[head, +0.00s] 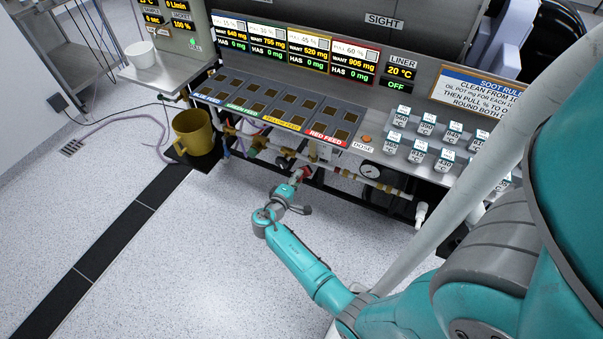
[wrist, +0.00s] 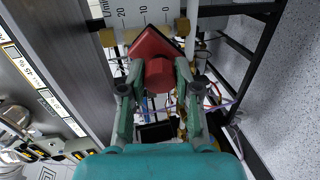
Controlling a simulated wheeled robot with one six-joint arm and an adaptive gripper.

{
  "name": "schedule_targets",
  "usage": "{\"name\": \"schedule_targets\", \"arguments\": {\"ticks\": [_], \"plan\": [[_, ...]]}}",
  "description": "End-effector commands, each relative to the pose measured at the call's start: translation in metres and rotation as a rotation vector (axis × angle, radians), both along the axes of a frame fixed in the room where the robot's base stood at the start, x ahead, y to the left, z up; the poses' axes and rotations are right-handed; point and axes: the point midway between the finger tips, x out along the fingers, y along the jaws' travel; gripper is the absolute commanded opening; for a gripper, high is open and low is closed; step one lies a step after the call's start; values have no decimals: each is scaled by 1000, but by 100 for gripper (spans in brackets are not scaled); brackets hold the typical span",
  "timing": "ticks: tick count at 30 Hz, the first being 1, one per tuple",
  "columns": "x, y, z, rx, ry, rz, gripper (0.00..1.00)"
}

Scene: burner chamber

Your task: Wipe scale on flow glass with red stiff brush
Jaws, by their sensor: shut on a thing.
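My gripper (wrist: 158,85) is shut on the red brush (wrist: 156,50), with one green finger on each side of it. The brush's wide, pointed end is toward the top of the wrist view. There it overlaps the lower edge of the flow glass's white scale plate (wrist: 138,14), marked 20, 10, 0 and L/min. I cannot tell whether the brush touches the glass. In the head view my gripper (head: 299,180) is low in front of the bench, below the red feed panel, with a bit of the red brush (head: 307,172) showing. The brush hides part of the plate.
Pipes, brass fittings and a round gauge (head: 370,171) run under the bench. A black frame (wrist: 255,60) and thin cables stand close to the right of my gripper. A yellow mug (head: 193,132) is at the left. The speckled floor (head: 170,260) in front is clear.

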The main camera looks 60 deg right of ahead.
Motion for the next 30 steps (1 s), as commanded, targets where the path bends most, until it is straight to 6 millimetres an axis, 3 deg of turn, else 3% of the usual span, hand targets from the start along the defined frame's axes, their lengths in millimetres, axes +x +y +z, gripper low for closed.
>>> {"name": "schedule_targets", "arguments": {"ticks": [3, 9, 16, 30], "plan": [[-5, -14, 6, -105, 3, 53, 4], [-6, -23, 10, -192, -3, 109, 4], [-4, -32, 11, -209, -7, 119, 4], [-1, -73, 11, -207, -7, 116, 4]]}}
